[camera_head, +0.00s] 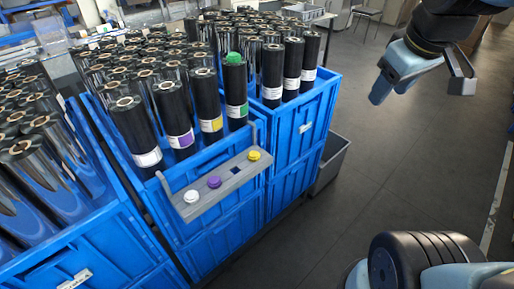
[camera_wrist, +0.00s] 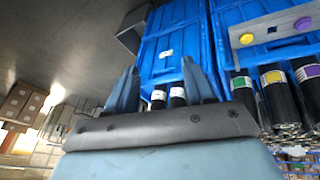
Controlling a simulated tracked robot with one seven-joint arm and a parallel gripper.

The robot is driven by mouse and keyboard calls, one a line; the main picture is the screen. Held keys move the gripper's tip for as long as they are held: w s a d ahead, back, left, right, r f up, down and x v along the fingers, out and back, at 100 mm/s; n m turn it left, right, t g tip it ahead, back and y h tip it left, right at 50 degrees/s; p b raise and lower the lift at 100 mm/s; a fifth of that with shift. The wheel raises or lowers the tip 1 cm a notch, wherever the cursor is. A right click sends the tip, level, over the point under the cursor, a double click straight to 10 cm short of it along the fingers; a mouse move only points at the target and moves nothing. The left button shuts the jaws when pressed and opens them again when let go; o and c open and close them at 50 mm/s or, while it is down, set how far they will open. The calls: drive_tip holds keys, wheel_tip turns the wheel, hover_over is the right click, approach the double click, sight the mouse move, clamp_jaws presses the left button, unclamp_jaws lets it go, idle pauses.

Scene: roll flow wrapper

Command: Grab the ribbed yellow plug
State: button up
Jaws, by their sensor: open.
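The yellow plug (camera_head: 254,155) sits at the right end of a grey shelf bar (camera_head: 225,180) on the front of the blue crates, beside an empty square hole. It also shows in the wrist view (camera_wrist: 246,39), upper right, well away from my fingers. A purple plug (camera_head: 214,182) and a white plug (camera_head: 191,196) sit on the same bar. A green plug (camera_head: 233,58) sits on top of the roll with the green label. My gripper (camera_head: 418,88) is open and empty, in the air to the right of the crates. Its two fingers show in the wrist view (camera_wrist: 163,85).
Blue crates (camera_head: 303,122) full of dark film rolls fill the left and centre. Rolls with white, purple, yellow and green labels stand behind the bar. A grey bin (camera_head: 333,160) stands on the floor.

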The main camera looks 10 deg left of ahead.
drive_tip(key=w+a+f+n+g, duration=0.1)
drive_tip(key=w+a+f+n, duration=0.1)
drive_tip(key=w+a+n, duration=0.4)
drive_tip(key=n+g, duration=0.4)
drive_tip(key=n, duration=2)
hover_over(254, 153)
wheel_tip(254, 153, down, 10)
drive_tip(key=f, duration=0.1)
wheel_tip(254, 153, down, 13)
drive_tip(key=shift+s, duration=0.1)
drive_tip(key=c, duration=0.8)
